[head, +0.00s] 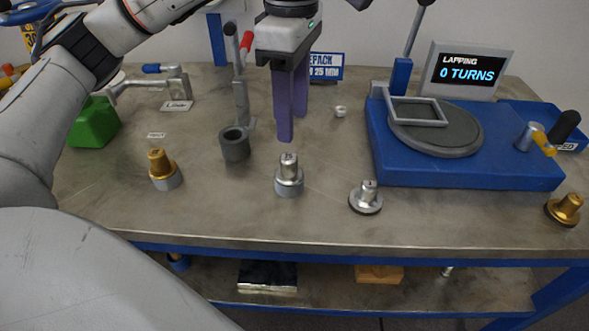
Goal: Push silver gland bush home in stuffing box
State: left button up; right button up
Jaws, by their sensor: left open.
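A silver stepped bush (288,172) with a knob-like top stands upright on a light grey round base near the middle of the bench. A second silver piece (364,195) stands on a dark disc to its right. A dark grey open cup (235,148), which looks like the stuffing box, stands to the left, with a red-handled lever behind it. I cannot tell for sure which silver piece is the gland bush. My left gripper (292,128) points down with its purple fingers apart and empty, above and behind the middle silver bush. My right gripper is not in view.
A brass piece (160,165) stands on the left and another (565,208) at the right edge. A blue lapping station (470,175) with a round plate and "0 TURNS" screen (468,70) fills the right. A green block (95,122) sits at left. The front bench strip is clear.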

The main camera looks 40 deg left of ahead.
aim_at(290, 157)
pick_arm(q)
notch_tip(290, 157, down, 4)
jog(key=shift+s+a+f, duration=0.1)
jog(key=shift+s+f, duration=0.05)
jog(key=f, duration=0.4)
jog(key=shift+s+f, duration=0.15)
jog(key=shift+s, duration=0.25)
jog(key=shift+w+f, duration=0.1)
jog(key=shift+f, duration=0.4)
grip_shut()
